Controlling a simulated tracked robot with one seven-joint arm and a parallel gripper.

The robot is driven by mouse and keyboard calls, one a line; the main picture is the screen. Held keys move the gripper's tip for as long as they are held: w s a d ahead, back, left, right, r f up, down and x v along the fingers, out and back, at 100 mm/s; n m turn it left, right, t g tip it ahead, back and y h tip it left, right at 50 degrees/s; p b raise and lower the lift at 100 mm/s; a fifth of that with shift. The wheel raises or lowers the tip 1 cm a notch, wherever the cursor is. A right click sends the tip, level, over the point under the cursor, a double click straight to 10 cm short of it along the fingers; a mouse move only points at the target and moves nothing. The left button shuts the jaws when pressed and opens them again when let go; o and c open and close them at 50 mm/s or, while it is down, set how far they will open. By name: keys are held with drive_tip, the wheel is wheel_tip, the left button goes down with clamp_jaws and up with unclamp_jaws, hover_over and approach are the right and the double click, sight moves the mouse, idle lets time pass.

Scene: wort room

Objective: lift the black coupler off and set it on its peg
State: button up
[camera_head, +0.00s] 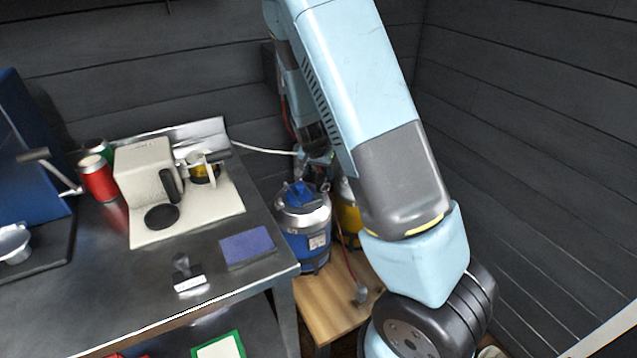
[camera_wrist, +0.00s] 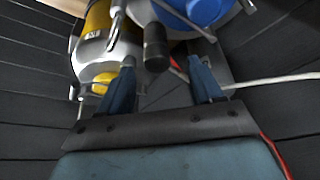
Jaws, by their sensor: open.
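A dark cylindrical piece that looks like the black coupler (camera_wrist: 155,42) shows in the wrist view, beside the blue-topped vessel (camera_wrist: 190,12). My gripper (camera_wrist: 163,64) is open, its two blue fingers apart with the dark piece's end between their tips in the picture. I cannot tell whether they touch it. In the head view my gripper (camera_head: 312,172) is just above the blue-and-steel vessel (camera_head: 303,225), partly hidden by my arm. The coupler is not clear there, and I cannot make out its peg.
A wooden surface (camera_head: 325,300) lies in front. A steel table (camera_head: 100,275) with a beige machine (camera_head: 146,165) is at left. A pale hose (camera_head: 262,151) runs near my gripper.

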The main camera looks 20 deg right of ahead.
sight(321, 175)
drive_tip(key=shift+x, duration=2.55)
drive_tip(key=shift+s+d, duration=0.1)
drive_tip(key=shift+s, duration=0.1)
drive_tip(key=c, duration=1.1)
drive_tip(key=shift+r, duration=0.1)
